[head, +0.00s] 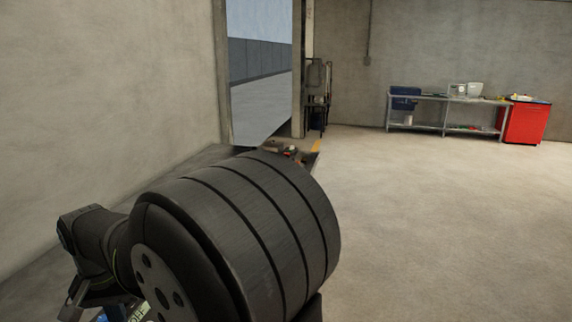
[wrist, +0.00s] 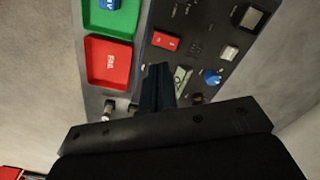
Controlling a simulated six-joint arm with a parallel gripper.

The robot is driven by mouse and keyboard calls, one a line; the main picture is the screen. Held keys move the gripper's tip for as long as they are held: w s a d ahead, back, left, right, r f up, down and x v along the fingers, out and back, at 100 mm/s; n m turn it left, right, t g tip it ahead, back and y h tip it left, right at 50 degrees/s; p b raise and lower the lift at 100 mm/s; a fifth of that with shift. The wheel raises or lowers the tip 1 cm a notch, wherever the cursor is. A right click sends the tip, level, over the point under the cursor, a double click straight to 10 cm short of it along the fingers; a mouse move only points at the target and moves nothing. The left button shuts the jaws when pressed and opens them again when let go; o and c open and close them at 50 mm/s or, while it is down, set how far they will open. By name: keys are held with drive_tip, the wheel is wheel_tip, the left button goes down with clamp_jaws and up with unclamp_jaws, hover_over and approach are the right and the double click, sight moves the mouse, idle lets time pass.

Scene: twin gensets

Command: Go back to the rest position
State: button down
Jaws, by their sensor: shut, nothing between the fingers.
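My gripper (wrist: 158,85) shows in the wrist view with its dark fingers together and nothing between them. The fingertips lie in front of the lower left part of a dark control panel (wrist: 203,45), just right of a red tray (wrist: 108,62). I cannot tell the gap between fingertips and panel. In the head view my own dark arm fills the lower left and middle, and the fingertips cannot be made out clearly there.
A green tray (wrist: 113,20) holding a blue item lies beyond the red tray. The panel bears a red switch (wrist: 166,41) and a blue knob (wrist: 211,76). A workbench (head: 445,98) and red cabinet (head: 524,122) stand far back. The floor (head: 440,220) at right is clear.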

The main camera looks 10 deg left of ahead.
drive_tip(key=w+a+r+n, duration=0.2)
drive_tip(key=a, duration=0.7)
drive_tip(key=shift+r+n+h, duration=0.2)
drive_tip(key=shift+n+h, duration=0.2)
drive_tip(key=shift+w+d, duration=0.1)
drive_tip(key=shift+f, duration=0.1)
drive_tip(key=s+d+f+m, duration=0.2)
drive_tip(key=d+f+m, duration=0.1)
drive_tip(key=d, duration=0.6)
drive_tip(key=shift+y, duration=0.4)
wheel_tip(320, 180, down, 7)
drive_tip(key=shift+s+f, duration=0.15)
